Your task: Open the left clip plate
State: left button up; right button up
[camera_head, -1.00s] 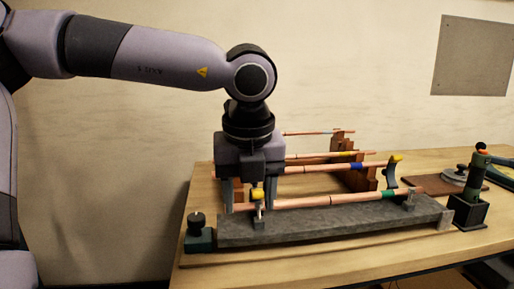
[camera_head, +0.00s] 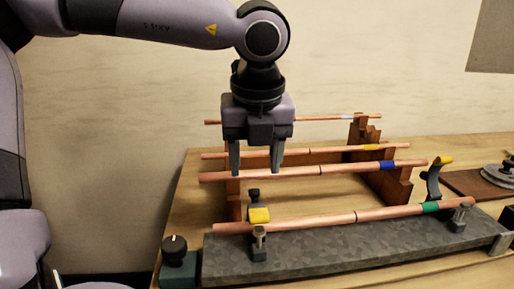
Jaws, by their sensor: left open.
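The long grey stone-like base (camera_head: 335,247) holds a copper pipe (camera_head: 305,221) with a green band. The left clip (camera_head: 259,240) is a grey metal post at the pipe's left part. A yellow plate with a black upper part (camera_head: 259,215) shows just behind and above the pipe there; I take it as the left clip plate, but cannot tell its exact angle. A similar grey clip (camera_head: 459,215) stands at the right. My left gripper (camera_head: 256,170) points down, open and empty, above and apart from the yellow plate. My right gripper is out of view.
Behind, brown wooden racks (camera_head: 392,185) carry several copper pipes with coloured bands. A black knob on a green block (camera_head: 175,252) stands left of the base. A yellow-tipped dark tool (camera_head: 434,180) stands at right. Bare table (camera_head: 190,205) shows at left.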

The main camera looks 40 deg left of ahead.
aim_at(254, 191)
pick_arm(q)
jog(key=shift+w+f, duration=0.1)
jog(key=shift+a+f+b, duration=0.1)
jog(key=shift+f+b, duration=0.35)
jog(key=shift+f, duration=0.3)
jog(key=b+x, duration=0.3)
jog(key=x, duration=0.1)
jog(key=shift+f, duration=0.3)
jog(key=shift+w+a+f+b, duration=0.15)
jog(key=shift+f+b, duration=0.25)
jog(key=shift+b, duration=0.2)
jog(key=shift+w+a+f+b, duration=0.1)
jog(key=shift+f+b, duration=0.25)
jog(key=shift+b, duration=0.1)
jog(key=shift+r, duration=0.1)
